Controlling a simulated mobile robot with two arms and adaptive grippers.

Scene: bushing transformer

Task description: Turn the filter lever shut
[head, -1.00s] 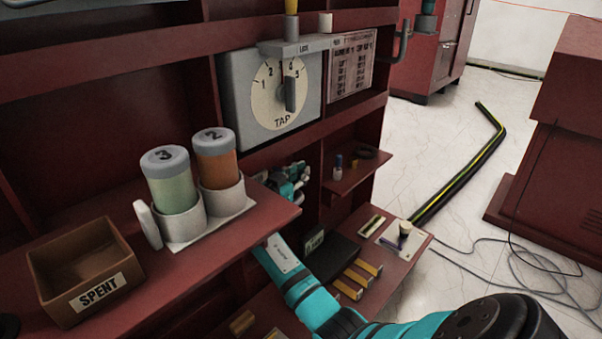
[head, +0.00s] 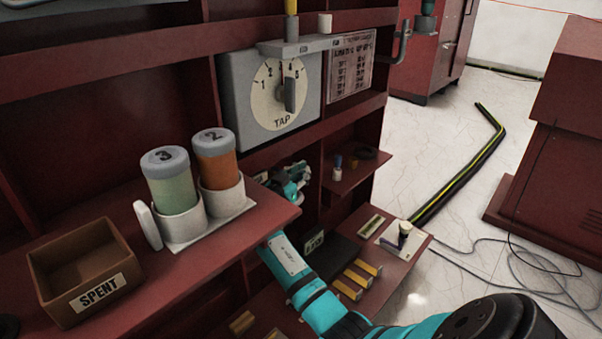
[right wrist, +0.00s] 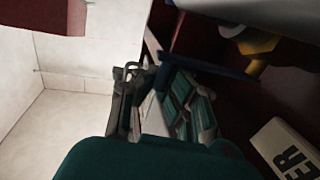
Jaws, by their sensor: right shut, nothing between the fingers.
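My right gripper (head: 297,172) is in the dark recess under the shelf in the head view. In the right wrist view its fingers (right wrist: 145,75) are shut with nothing between them. A blue bar (right wrist: 228,71), which looks like the filter lever, runs from just beyond the fingertips to the right. It passes by a yellow fitting (right wrist: 258,42). I cannot tell whether the fingers touch the bar. A pale label (right wrist: 287,150) ending in "ER" is at the lower right. The lever is not visible in the head view. My left gripper is not in view.
The shelf edge with the canister holder (head: 215,224) overhangs on the left, beside the SPENT box (head: 45,285). The TAP dial (head: 262,110) is above the gripper. A small shelf (head: 362,177) is to its right. A lower shelf (head: 385,262) holds small parts.

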